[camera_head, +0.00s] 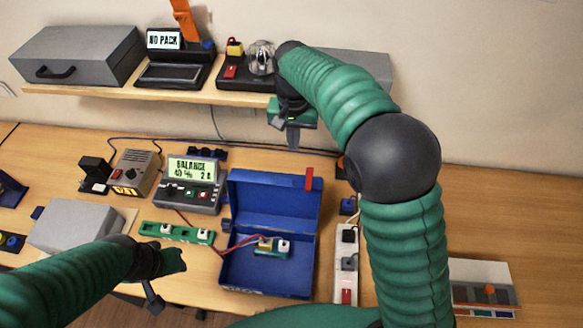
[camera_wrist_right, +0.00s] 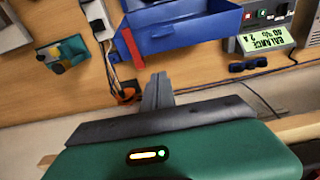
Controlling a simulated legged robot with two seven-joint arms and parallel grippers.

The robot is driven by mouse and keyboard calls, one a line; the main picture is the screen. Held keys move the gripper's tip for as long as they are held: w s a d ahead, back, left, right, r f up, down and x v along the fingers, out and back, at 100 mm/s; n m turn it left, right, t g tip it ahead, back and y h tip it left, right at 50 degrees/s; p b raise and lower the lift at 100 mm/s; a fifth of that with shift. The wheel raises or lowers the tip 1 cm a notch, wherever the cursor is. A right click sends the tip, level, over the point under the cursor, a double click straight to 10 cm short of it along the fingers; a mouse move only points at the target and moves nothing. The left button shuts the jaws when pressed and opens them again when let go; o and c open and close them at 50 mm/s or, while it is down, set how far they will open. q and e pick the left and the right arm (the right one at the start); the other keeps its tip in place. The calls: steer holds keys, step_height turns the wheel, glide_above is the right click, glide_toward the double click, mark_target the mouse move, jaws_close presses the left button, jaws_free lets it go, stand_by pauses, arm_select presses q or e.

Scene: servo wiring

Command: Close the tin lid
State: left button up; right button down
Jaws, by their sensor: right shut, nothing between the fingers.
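The blue tin (camera_head: 262,283) stands open on the bench, its lid (camera_head: 265,201) raised at the back with a red tab (camera_head: 309,179) on its upper right edge. A small battery pack (camera_head: 270,246) with red leads lies in the tin. My right gripper (camera_head: 292,137) is shut and empty, behind and above the lid's top edge. In the right wrist view, its fingertips (camera_wrist_right: 157,80) point towards the lid (camera_wrist_right: 185,36) and are apart from it, with the red tab (camera_wrist_right: 133,47) close by. My left gripper (camera_head: 155,297) is left of the tin; its jaw opening is unclear.
A charger reading BALANCE (camera_head: 190,185) and a green board (camera_head: 176,232) are left of the tin. A white power strip (camera_head: 347,262) stands right of it. The shelf (camera_head: 190,94) holds a grey case (camera_head: 80,53) and devices. The bench further right is mostly clear.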

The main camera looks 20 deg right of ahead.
steer(key=f+p, duration=0.1)
steer(key=f, duration=0.1)
steer(key=s+f+p, duration=0.1)
steer(key=f+p, duration=0.1)
steer(key=f, duration=0.1)
steer(key=s+a+f+p, duration=0.1)
steer(key=f, duration=0.2)
steer(key=shift+s+p, duration=0.2)
steer(key=shift+p, duration=0.1)
steer(key=shift+s+a+r, duration=0.1)
steer(key=shift+s+a, duration=0.1)
steer(key=shift+s, duration=0.3)
steer(key=shift+d, duration=0.1)
